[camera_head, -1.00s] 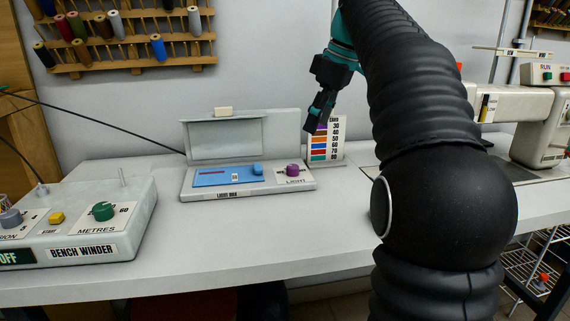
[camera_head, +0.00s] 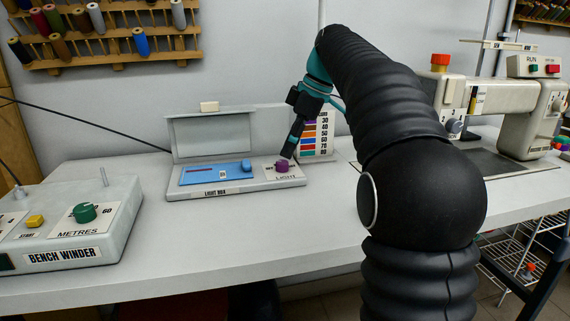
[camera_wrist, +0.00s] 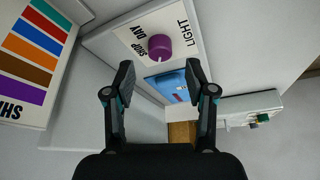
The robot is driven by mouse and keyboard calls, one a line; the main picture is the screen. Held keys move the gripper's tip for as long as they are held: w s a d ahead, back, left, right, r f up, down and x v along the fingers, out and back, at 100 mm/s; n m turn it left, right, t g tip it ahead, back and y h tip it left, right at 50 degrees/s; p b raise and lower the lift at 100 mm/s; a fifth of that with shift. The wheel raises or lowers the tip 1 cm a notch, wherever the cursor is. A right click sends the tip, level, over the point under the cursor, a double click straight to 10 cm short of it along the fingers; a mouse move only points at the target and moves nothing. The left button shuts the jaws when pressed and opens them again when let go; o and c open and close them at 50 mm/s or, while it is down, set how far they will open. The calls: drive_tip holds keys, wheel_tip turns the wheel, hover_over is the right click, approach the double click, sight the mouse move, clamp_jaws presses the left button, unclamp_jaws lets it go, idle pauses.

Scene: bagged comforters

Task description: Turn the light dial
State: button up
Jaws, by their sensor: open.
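The light dial (camera_head: 282,166) is a small purple knob on a white plate marked LIGHT, at the right end of the light box (camera_head: 240,188). It also shows in the wrist view (camera_wrist: 160,47), with the words SHOP and DAY beside it. My gripper (camera_head: 289,152) is just above the dial in the head view. In the wrist view my gripper (camera_wrist: 160,72) has its two fingers spread, with nothing between them. The dial lies a little beyond the fingertips, roughly centred between them. I cannot tell whether a finger touches it.
A blue panel with a blue knob (camera_head: 246,166) is left of the dial. A colour-striped chart (camera_head: 314,135) stands close behind my gripper. The bench winder (camera_head: 70,225) is at left, a sewing machine (camera_head: 510,95) at right. The front of the table (camera_head: 230,235) is clear.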

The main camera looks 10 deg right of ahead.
sight(282, 161)
drive_tip(key=shift+b+x, duration=0.35)
drive_tip(key=shift+x, duration=1.7)
clamp_jaws()
